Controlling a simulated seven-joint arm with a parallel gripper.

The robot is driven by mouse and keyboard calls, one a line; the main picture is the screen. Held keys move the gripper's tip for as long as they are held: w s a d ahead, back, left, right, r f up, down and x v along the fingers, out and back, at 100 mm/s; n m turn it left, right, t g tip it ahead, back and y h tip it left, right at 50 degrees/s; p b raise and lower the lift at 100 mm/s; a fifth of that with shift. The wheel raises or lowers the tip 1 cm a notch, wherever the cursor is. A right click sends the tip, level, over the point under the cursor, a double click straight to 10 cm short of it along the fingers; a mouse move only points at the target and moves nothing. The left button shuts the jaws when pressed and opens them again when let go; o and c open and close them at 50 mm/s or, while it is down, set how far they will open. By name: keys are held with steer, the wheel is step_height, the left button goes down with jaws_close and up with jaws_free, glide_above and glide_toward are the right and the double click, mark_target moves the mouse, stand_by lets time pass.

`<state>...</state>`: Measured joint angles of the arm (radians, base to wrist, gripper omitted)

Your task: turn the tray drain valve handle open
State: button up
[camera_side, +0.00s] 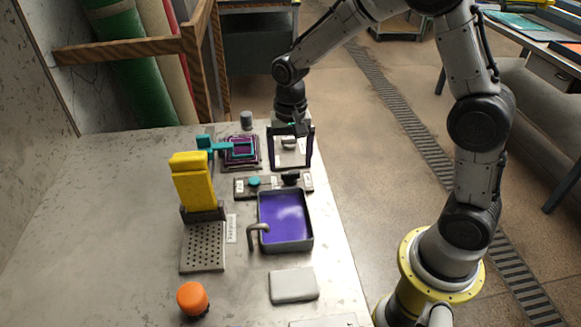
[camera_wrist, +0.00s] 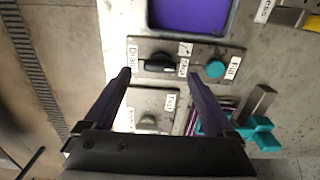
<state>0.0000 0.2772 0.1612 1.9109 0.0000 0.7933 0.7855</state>
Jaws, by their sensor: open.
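The drain valve handle (camera_wrist: 158,62) is a black knob with a short bar, on a grey panel beside a "Drain" label in the wrist view. Its bar lies roughly sideways, pointing right. In the side view the handle (camera_side: 291,177) is a small dark shape at the panel's right. The tray (camera_side: 262,218) is grey-rimmed, holds purple liquid, and sits just in front of the panel. My gripper (camera_wrist: 158,77) is open, with its two dark purple fingers apart. The handle lies between and just beyond the fingertips in the wrist view; contact is not visible. My gripper (camera_side: 290,167) is above the panel area.
A teal knob (camera_wrist: 215,69) labelled "Fill" is on the same panel. A grey knob (camera_wrist: 149,121) shows between my fingers. A teal lever (camera_wrist: 258,134) stands near my right finger. A yellow block (camera_side: 193,181), perforated plate (camera_side: 203,249) and orange knob (camera_side: 192,298) stand to the left.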

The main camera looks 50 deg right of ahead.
mark_target(291, 172)
steer(key=shift+f, duration=1.5)
steer(key=c, duration=1.4)
